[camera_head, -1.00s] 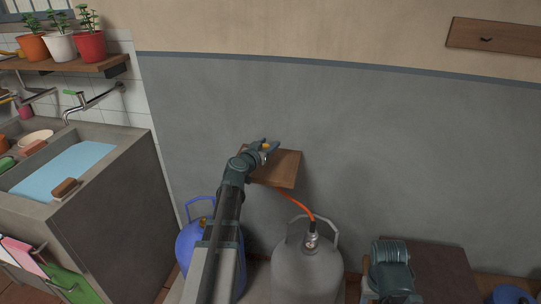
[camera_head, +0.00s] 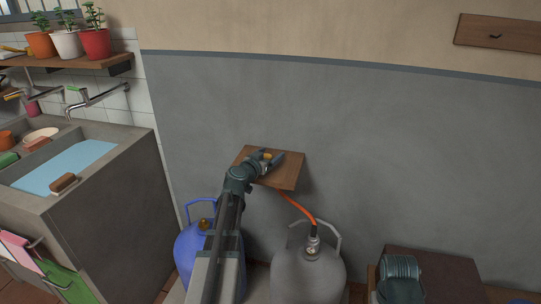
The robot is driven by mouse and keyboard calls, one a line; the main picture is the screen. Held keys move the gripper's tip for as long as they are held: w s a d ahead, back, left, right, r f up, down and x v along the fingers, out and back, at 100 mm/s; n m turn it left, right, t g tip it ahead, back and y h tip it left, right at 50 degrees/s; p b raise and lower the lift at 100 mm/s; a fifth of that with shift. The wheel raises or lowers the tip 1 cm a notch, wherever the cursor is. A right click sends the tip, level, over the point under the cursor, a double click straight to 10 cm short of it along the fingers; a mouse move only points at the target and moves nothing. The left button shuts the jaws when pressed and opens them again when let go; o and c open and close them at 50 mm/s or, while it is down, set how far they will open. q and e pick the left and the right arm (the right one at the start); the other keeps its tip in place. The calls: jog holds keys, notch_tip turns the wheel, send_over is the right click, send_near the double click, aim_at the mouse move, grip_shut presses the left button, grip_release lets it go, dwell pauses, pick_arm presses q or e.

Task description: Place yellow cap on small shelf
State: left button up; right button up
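The small yellow cap (camera_head: 267,156) is between the fingers of my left gripper (camera_head: 271,158), which appears shut on it. The gripper is over the small wooden shelf (camera_head: 288,174) on the grey wall, low over its board. I cannot tell whether the cap touches the board. My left wrist and forearm cover the shelf's front left part. My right gripper is not in view; only part of my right arm shows at the lower right.
A blue gas cylinder (camera_head: 190,250) and a grey one (camera_head: 308,275) with an orange hose (camera_head: 297,205) stand below the shelf. A sink (camera_head: 105,185) and a shelf with potted plants (camera_head: 75,62) are at the left. A brown table (camera_head: 440,270) is at the lower right.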

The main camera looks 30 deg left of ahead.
pick_arm(q)
jog(key=shift+r, duration=0.15)
jog(key=shift+s+r, duration=0.1)
jog(key=shift+s, duration=0.2)
jog(key=s, duration=0.3)
jog(key=s+r+p, duration=0.1)
jog(key=s, duration=0.3)
jog(key=s+p, duration=0.1)
jog(key=s, duration=0.3)
jog(key=shift+s+d+r, duration=0.15)
jog(key=shift+d+r, duration=0.05)
jog(key=shift+r, duration=0.1)
